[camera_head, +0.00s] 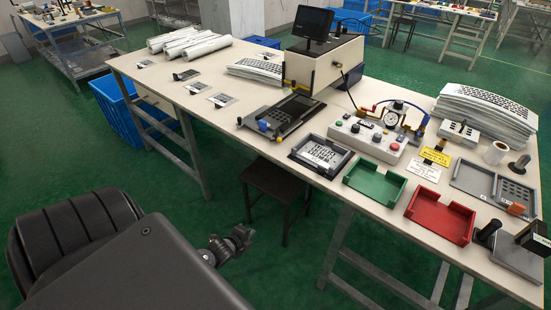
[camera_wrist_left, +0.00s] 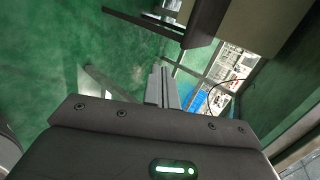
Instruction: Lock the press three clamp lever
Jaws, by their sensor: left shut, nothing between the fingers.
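The press (camera_head: 325,68) is a beige box machine with a dark monitor on top, standing at the back middle of the table. I cannot tell which part is the clamp lever. My left gripper (camera_head: 240,236) is shut and empty, low in front of the table and well apart from the press. Its closed fingers (camera_wrist_left: 162,88) point over the green floor in the left wrist view. My right gripper is out of view.
A dark stool (camera_head: 275,183) stands under the table's front edge. A framed keypad film (camera_head: 320,155), a green tray (camera_head: 375,184), a red tray (camera_head: 440,214) and a gauge control box (camera_head: 368,138) line the table's right half. A blue crate (camera_head: 118,110) is at the left.

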